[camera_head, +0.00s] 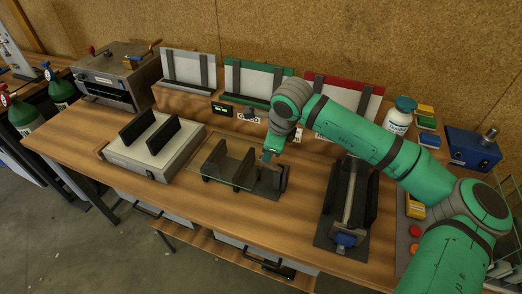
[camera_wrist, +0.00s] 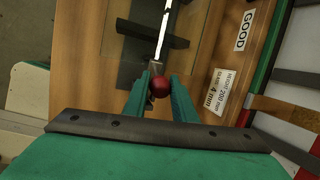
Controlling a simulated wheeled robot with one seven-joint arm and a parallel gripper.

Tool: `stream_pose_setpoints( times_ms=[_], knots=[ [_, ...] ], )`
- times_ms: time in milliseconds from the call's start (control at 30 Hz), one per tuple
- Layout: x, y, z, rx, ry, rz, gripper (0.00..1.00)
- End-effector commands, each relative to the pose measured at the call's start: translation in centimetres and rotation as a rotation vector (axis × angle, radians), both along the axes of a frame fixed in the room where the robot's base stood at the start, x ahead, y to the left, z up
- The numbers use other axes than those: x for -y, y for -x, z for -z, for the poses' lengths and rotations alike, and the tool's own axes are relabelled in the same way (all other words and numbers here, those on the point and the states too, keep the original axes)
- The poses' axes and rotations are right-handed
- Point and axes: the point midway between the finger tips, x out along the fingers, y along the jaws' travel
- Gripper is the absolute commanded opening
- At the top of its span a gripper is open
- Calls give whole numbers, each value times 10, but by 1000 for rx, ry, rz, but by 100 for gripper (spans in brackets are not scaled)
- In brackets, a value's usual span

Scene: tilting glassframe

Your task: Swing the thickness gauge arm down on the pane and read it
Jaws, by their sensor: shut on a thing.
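In the wrist view my gripper (camera_wrist: 159,92) is shut on the round red knob (camera_wrist: 159,86) of the gauge arm, with a green finger on each side. The thin pale gauge arm (camera_wrist: 166,25) runs from the knob towards the top of that view. In the head view my gripper (camera_head: 270,156) is at the right end of the glass pane (camera_head: 226,165), beside a dark block. The clear pane rests on black supports. The knob is hidden there. I cannot tell whether the gauge arm touches the pane. A small display (camera_head: 222,108) shows green digits too small to read.
Signs reading GOOD (camera_wrist: 243,30) and GLASS 4 mm, HEIGHT 200 mm (camera_wrist: 218,92) lie beside my gripper. A grey box with black bars (camera_head: 150,150) stands left of the pane. A black clamp fixture (camera_head: 345,215) stands right.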

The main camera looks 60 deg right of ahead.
Motion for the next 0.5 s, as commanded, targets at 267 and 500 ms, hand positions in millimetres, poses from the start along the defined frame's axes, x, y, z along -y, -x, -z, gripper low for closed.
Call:
stream_pose_setpoints(
  times_ms=[267,500],
  knots=[
    [6,4,0,-12,7,13,0],
    [5,4,1,-11,6,13,27]
  ],
)
